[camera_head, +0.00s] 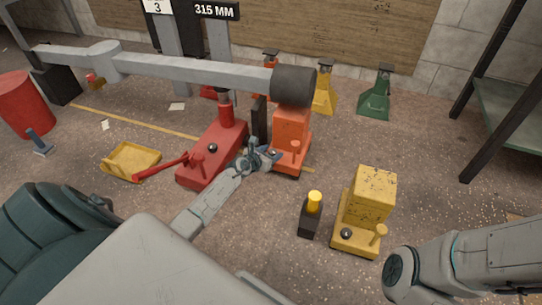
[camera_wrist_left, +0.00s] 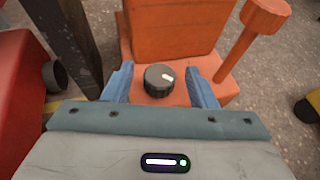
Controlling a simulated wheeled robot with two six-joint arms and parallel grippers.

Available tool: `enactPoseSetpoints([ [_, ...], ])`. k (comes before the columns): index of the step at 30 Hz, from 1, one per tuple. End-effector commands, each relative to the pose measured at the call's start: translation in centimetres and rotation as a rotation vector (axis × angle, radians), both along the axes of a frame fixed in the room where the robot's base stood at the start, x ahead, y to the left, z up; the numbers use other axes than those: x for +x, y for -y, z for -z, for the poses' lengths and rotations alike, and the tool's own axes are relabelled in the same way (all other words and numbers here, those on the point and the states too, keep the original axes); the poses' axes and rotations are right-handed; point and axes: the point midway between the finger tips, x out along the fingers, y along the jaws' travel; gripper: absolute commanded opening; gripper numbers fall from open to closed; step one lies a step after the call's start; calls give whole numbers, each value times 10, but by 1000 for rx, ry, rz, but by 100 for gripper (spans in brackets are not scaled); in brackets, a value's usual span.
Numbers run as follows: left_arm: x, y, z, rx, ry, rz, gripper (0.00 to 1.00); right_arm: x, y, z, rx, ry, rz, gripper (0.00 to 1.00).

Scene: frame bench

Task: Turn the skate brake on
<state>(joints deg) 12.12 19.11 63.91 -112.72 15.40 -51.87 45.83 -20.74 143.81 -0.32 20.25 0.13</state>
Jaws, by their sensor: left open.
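The orange skate (camera_head: 290,127) stands on the floor under the dark round end of a long grey beam. In the left wrist view, its orange base (camera_wrist_left: 205,88) carries a black round knob (camera_wrist_left: 159,80) with a white mark pointing up and to the right. An orange post with a wide head (camera_wrist_left: 250,35) rises beside it. My left gripper (camera_wrist_left: 163,84) is open, with its blue fingers on either side of the knob; I cannot tell whether they touch it. In the head view my left gripper (camera_head: 265,158) is at the skate's front left. My right gripper is out of view.
A red jack (camera_head: 214,152) with a lever stands left of the skate. A yellow block unit (camera_head: 368,200) and a dark block with a yellow top (camera_head: 311,217) stand to the right. A yellow tray (camera_head: 131,160) lies left. The grey beam (camera_head: 180,69) crosses above.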

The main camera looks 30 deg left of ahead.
Motion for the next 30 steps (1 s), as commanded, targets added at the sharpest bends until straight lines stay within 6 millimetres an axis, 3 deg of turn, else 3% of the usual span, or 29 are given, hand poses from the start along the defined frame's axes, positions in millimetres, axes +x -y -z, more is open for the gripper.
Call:
enactPoseSetpoints([
  [8, 2, 0, 0, 0, 0, 0, 52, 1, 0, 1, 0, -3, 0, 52],
  [15, 2, 0, 0, 0, 0, 0, 9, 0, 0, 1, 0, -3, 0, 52],
  [16, 2, 0, 0, 0, 0, 0, 7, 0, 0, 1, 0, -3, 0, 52],
  [30, 3, 0, -3, -2, 1, -43, 7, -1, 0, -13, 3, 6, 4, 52],
])
